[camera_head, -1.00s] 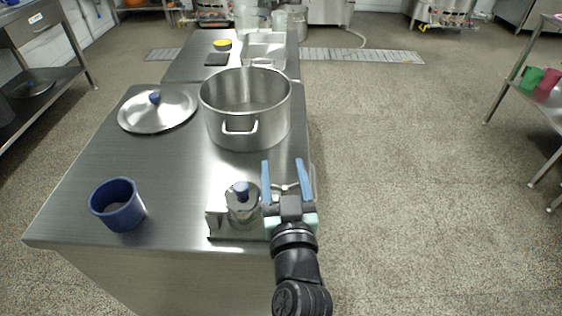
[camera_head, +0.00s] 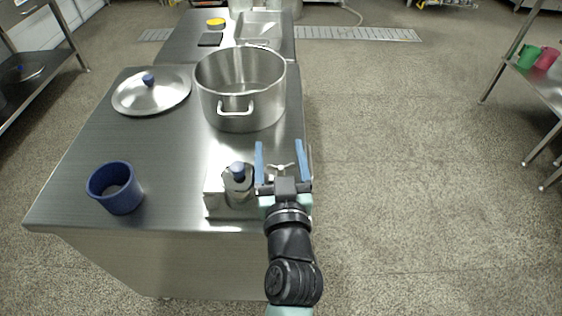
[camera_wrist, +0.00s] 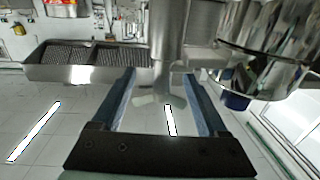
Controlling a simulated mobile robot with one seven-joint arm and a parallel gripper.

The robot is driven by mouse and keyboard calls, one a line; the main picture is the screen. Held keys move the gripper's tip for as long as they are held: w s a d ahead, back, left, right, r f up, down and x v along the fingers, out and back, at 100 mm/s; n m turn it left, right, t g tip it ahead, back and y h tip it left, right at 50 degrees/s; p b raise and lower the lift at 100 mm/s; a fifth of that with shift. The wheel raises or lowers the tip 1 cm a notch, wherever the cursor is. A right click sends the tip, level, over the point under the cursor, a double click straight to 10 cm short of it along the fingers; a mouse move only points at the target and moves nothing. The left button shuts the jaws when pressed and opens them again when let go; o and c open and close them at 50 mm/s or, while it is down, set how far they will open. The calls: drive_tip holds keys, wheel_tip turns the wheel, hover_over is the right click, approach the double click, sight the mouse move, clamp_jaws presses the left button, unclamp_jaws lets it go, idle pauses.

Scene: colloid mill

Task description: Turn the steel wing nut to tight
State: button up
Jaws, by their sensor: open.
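The steel wing nut (camera_head: 281,168) shows as a small pale two-winged piece at the right side of the mill. In the wrist view the wing nut (camera_wrist: 166,97) appears between the fingers, at the end of a thick grey post (camera_wrist: 167,35). The steel mill (camera_head: 238,188) with a blue knob stands at the table's front right. My gripper (camera_head: 281,150) is open, its two blue fingers on either side of the wing nut. In the wrist view my gripper (camera_wrist: 158,73) shows a gap beside the nut; contact cannot be told.
A large steel pot (camera_head: 240,90) stands behind the mill. A lid (camera_head: 150,97) lies at the back left and a blue cup (camera_head: 115,188) at the front left of the table (camera_head: 165,150). Floor to the right is clear up to a shelf (camera_head: 545,90).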

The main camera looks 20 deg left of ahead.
drive_tip(key=b+v, duration=0.2)
drive_tip(key=v, duration=1.1)
drive_tip(key=shift+w, duration=0.1)
drive_tip(key=w+d+r+t, duration=0.1)
drive_tip(key=w+r+t, duration=0.15)
drive_tip(key=r, duration=0.75)
drive_tip(key=w+r+t, duration=0.2)
drive_tip(key=w+r, duration=0.1)
drive_tip(key=r, duration=0.7)
drive_tip(key=s+d+r+m+t+h, duration=0.2)
drive_tip(key=s+d+r+t+h, duration=0.1)
drive_tip(key=r, duration=0.8)
drive_tip(key=s+d+r+m+t+h, duration=0.2)
drive_tip(key=s+d+r+t+h, duration=0.1)
drive_tip(key=r, duration=0.8)
wheel_tip(320, 180, up, 29)
drive_tip(key=p, duration=2.9)
